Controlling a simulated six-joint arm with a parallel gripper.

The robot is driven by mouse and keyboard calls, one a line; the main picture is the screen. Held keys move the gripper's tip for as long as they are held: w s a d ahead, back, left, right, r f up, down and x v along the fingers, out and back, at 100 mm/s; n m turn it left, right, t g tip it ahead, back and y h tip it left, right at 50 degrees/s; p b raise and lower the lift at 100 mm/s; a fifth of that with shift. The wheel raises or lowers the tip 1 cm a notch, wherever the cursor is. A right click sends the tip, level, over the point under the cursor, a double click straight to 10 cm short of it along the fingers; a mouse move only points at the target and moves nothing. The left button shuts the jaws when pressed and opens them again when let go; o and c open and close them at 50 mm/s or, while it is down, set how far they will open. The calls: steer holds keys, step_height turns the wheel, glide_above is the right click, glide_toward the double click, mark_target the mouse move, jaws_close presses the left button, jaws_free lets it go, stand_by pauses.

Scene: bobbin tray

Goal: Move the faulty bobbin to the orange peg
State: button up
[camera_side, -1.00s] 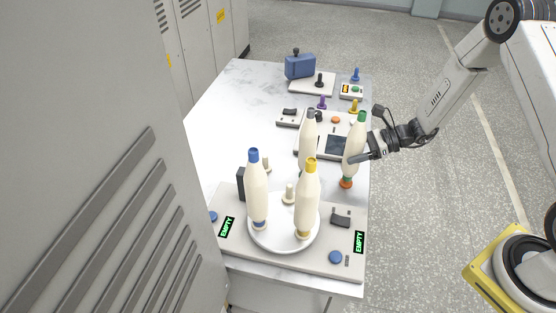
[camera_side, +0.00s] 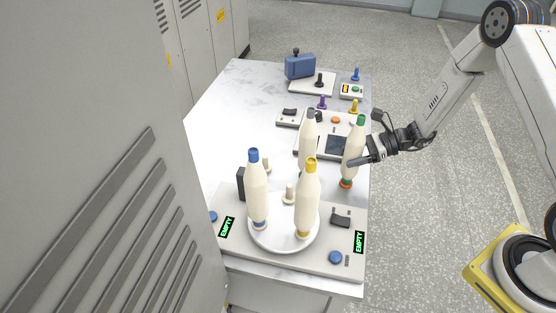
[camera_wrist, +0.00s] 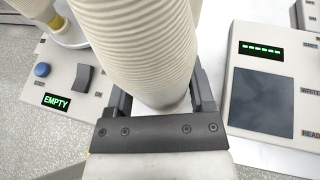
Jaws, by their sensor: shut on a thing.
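My gripper (camera_side: 360,159) is shut on a tall cream bobbin with a green top (camera_side: 353,149), low on its body. The bobbin stands nearly upright, leaning slightly, at the table's right edge. An orange piece (camera_side: 346,184), apparently the orange peg, shows directly under its bottom end. I cannot tell whether the bobbin is seated on it or just above. In the wrist view, the ribbed bobbin (camera_wrist: 150,45) fills the space between my jaws (camera_wrist: 160,95), and its lower end is hidden. No fault mark is visible.
Blue-topped (camera_side: 257,190), yellow-topped (camera_side: 307,200) and grey-topped (camera_side: 308,140) bobbins stand close by. A round white plate (camera_side: 276,243) sits on the front panel (camera_side: 345,262). A screen device (camera_wrist: 262,100) is right of the bobbin in the wrist view. Purple (camera_side: 322,102) and yellow (camera_side: 354,106) pegs stand behind.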

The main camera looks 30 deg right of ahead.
steer(key=o, duration=1.3)
steer(key=shift+s+d, duration=0.1)
steer(key=v, duration=0.7)
steer(key=shift+d+r, duration=0.2)
steer(key=shift+d, duration=0.05)
steer(key=shift+s, duration=0.15)
steer(key=s+a+r+n+g+h, duration=0.2)
steer(key=s+a+r+n+h, duration=0.2)
steer(key=n, duration=0.8)
steer(key=s+a+r+n+g+h, duration=0.1)
steer(key=s+a+r+n+h, duration=0.2)
steer(key=s+n+h, duration=0.4)
steer(key=s+r+n, duration=0.1)
steer(key=n, duration=0.3)
steer(key=shift+s+a+r+n+g+h, duration=0.2)
steer(key=shift+a+r+n+g+h, duration=0.1)
steer(key=shift+a+n+g+h, duration=0.1)
